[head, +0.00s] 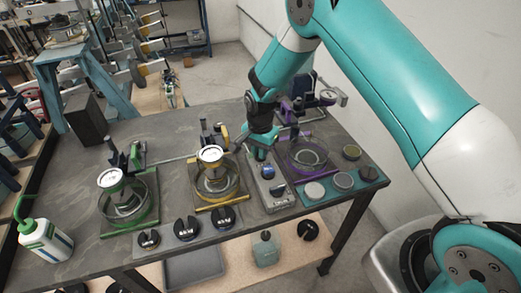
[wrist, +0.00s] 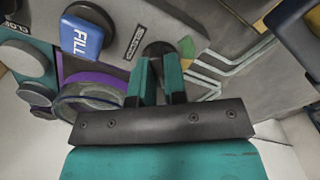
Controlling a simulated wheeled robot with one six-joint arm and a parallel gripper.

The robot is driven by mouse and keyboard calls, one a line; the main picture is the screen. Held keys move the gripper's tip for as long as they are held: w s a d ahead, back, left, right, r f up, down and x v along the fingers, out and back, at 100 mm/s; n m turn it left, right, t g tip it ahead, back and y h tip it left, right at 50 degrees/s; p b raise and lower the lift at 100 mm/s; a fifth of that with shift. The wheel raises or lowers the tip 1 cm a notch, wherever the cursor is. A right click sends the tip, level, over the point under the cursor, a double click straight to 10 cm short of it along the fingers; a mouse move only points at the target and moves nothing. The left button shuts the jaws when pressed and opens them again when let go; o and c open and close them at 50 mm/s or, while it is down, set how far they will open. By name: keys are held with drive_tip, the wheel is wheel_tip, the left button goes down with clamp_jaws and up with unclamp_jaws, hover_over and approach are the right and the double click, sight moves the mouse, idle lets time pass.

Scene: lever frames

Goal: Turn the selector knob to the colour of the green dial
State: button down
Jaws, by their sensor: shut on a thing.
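The selector knob (wrist: 157,48) is a dark round knob on a grey panel, mostly hidden behind my fingers. My gripper (wrist: 159,68) is shut on it; in the head view my gripper (head: 261,152) reaches down to the far end of the grey control box (head: 277,200). A green patch (wrist: 187,46) and a yellow patch (wrist: 193,64) lie beside the knob in the wrist view. The knob's pointer direction cannot be made out. The white-faced dial in the green frame (head: 111,178) stands at the left of the table. A second white-faced dial (head: 211,154) stands in the yellow frame.
A blue FILL button (wrist: 83,37) is close to the knob. The purple frame (head: 306,155) with a glass dish stands right of the box. Several dark knobs (head: 187,228) line the front edge.

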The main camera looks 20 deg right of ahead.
drive_tip(key=shift+n, duration=0.3)
drive_tip(key=n+b, duration=0.2)
drive_tip(key=n, duration=0.1)
drive_tip(key=shift+f+n+b, duration=0.1)
drive_tip(key=shift+n+b, duration=0.2)
drive_tip(key=n+b, duration=0.2)
drive_tip(key=n, duration=0.3)
drive_tip(key=shift+n, duration=0.3)
drive_tip(key=n+b, duration=0.1)
drive_tip(key=n, duration=0.4)
drive_tip(key=shift+b, duration=0.3)
drive_tip(key=shift+n+b, duration=0.4)
drive_tip(key=shift+n, duration=2)
drive_tip(key=c, duration=1.2)
unclamp_jaws()
drive_tip(key=shift+o, duration=0.2)
